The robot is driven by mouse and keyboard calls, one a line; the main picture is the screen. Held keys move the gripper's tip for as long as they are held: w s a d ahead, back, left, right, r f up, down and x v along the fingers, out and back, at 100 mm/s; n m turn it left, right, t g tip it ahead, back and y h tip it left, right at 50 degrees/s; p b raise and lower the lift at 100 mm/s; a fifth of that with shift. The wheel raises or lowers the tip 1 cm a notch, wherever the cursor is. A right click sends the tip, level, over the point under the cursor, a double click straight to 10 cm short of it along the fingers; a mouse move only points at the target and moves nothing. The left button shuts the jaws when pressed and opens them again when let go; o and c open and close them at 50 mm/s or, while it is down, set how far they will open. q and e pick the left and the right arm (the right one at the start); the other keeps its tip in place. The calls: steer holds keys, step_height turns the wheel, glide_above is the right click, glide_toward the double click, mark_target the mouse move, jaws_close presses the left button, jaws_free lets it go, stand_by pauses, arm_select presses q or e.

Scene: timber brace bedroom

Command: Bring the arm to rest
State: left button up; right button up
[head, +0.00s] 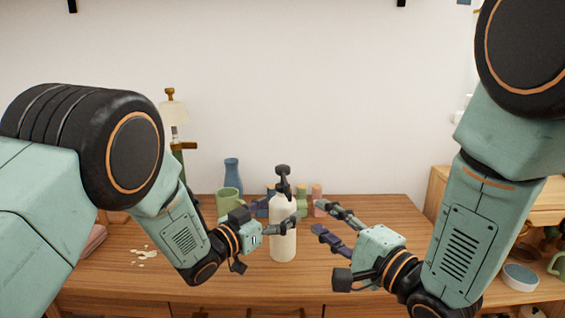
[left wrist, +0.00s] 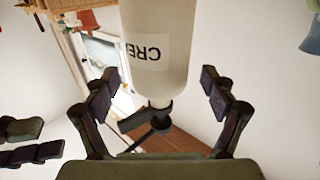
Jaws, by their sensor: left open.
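A cream pump bottle (head: 283,235) with a black pump top stands upright on the wooden table. My left gripper (head: 280,216) is open at the bottle, with one finger in front of it. In the left wrist view the bottle (left wrist: 158,50) appears upside down, with part of a label reading "CRE", between the spread fingers, with gaps on both sides. My right gripper (head: 328,218) is open and empty, just right of the bottle, its fingers pointing toward it.
Small coloured items stand behind the bottle.

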arm_select(q)
steer(key=shift+x, duration=1.15)
steer(key=v, duration=0.8)
steer(key=shift+f, duration=0.1)
steer(key=s+a+f+n+y, duration=0.1)
steer(key=s+a+f, duration=0.1)
steer(key=f, duration=0.1)
steer(key=s+a+f+n+y, duration=0.1)
steer(key=s+a+f+y, duration=0.1)
steer(key=a+f, duration=0.1)
steer(key=s+a+f+n+y, duration=0.1)
steer(key=s+a+f+y, duration=0.1)
steer(key=f, duration=0.1)
steer(key=shift+s+a+n, duration=0.15)
steer(key=shift+s+n, duration=0.1)
steer(key=shift+n, duration=0.15)
